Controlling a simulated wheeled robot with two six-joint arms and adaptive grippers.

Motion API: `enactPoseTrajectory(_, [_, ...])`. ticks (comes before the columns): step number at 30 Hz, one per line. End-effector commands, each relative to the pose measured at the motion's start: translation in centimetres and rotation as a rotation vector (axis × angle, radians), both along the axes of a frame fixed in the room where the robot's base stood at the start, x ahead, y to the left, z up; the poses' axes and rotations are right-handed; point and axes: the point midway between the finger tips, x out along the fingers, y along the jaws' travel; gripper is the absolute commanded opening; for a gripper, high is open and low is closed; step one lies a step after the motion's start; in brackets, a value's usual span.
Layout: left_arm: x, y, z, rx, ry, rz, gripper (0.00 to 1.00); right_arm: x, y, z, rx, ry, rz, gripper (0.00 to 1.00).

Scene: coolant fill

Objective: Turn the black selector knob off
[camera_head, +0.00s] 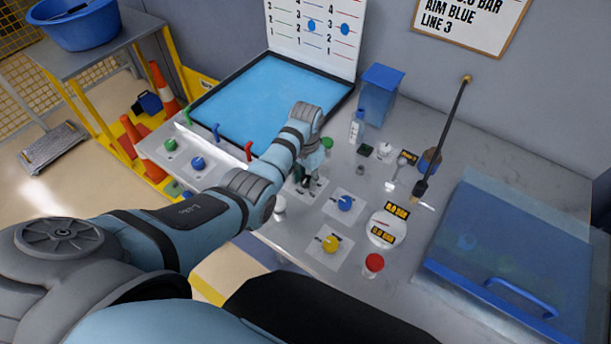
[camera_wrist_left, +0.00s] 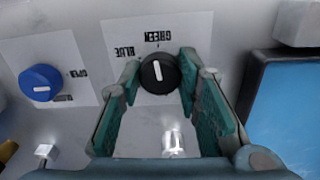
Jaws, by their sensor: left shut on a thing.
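The black selector knob (camera_wrist_left: 158,74) sits on a white plate (camera_wrist_left: 185,30) marked GREEN and BLUE, both upside down in the left wrist view. Its white line runs nearly upright there, tilted slightly left. My left gripper (camera_wrist_left: 160,80) has its two teal fingers on either side of the knob and is shut on it. In the head view, my left gripper (camera_head: 307,184) reaches down to the bench and mostly hides the knob. My right gripper is not in view.
A blue knob (camera_head: 345,203) and a yellow knob (camera_head: 331,243) stand close by on white plates. A round gauge (camera_head: 387,229) and a red-capped container (camera_head: 374,263) are to the right. A blue tray (camera_head: 262,100) with a black rim lies behind. A blue lid (camera_head: 510,265) covers the right side.

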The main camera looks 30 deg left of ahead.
Motion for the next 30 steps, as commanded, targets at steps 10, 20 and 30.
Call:
enactPoseTrajectory(10, [-0.01, -0.1, 0.06, -0.004, 0.0, 0.289, 0.03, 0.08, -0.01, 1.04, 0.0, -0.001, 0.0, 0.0])
enactPoseTrajectory(20, [0.01, -0.03, 0.0, -0.004, -0.001, 0.603, 0.03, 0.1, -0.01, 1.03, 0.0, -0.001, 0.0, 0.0])
enactPoseTrajectory(30, [0.03, 0.04, 0.02, -0.005, -0.002, 0.927, 0.03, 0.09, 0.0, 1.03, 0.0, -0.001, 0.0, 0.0])
